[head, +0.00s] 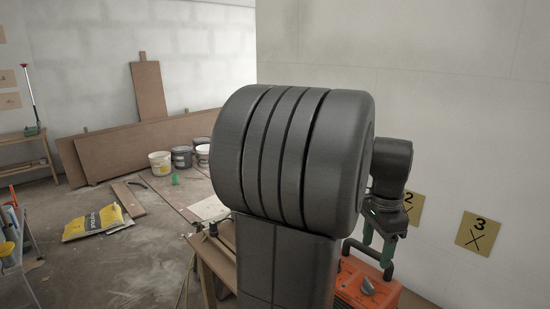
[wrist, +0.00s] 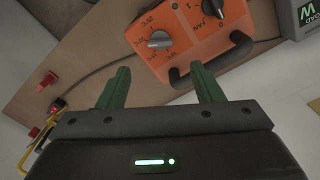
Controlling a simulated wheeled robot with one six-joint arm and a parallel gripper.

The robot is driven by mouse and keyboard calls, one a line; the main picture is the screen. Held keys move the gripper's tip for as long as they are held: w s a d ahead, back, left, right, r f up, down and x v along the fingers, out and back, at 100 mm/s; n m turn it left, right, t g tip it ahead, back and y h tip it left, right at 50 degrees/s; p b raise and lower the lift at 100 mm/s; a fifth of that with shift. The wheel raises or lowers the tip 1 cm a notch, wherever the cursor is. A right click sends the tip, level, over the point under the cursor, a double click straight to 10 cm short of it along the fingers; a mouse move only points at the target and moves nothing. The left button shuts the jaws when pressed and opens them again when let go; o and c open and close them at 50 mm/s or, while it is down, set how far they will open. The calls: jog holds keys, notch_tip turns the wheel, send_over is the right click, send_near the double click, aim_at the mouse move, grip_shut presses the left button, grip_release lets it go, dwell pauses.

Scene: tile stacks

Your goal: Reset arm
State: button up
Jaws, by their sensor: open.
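My gripper (wrist: 160,80) shows in the wrist view with its two green fingers spread apart and nothing between them. In the head view, my gripper (head: 377,253) hangs at the right, partly hidden behind my dark arm. It is above or in front of an orange machine (head: 368,287) with a dark handle. The orange machine also shows in the wrist view (wrist: 188,62), with dials and a handle beyond the fingertips. I cannot tell whether the fingers touch it.
A wooden bench (head: 211,262) holds the machine. Numbered cards 2 (head: 413,207) and 3 (head: 478,233) are on the right wall. Several buckets, a yellow bag (head: 92,222) and boards lie on the left floor. The wrist view shows a grey box (wrist: 310,18) and red switches (wrist: 48,80).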

aim_at(369, 282)
notch_tip(369, 282, down, 10)
jog(key=shift+r, duration=0.1)
jog(key=shift+r, duration=0.1)
dwell(0.4)
